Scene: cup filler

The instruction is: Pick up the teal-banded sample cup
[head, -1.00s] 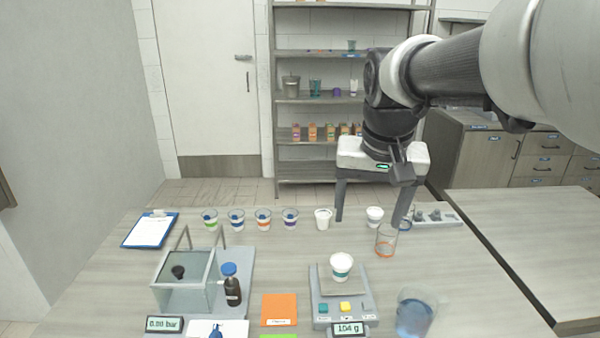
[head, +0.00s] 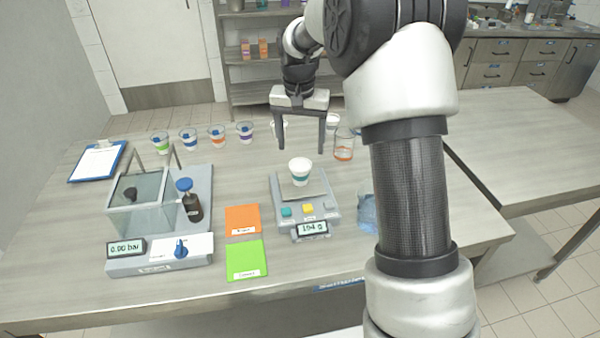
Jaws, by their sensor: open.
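The teal-banded sample cup (head: 300,171) is white and stands upright on the scale (head: 318,206), whose display reads about 104 g. My gripper (head: 302,149) is open, with its two fingers pointing down. In the picture its fingertips are just above and behind the cup, one to each side. The gripper holds nothing and appears apart from the cup.
Several banded cups (head: 217,136) stand in a row at the back left. An orange-marked beaker (head: 344,147) is right of the gripper. A vacuum chamber (head: 140,192) and a dark bottle (head: 190,203) stand left. Orange (head: 242,219) and green (head: 246,260) mats lie at the front.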

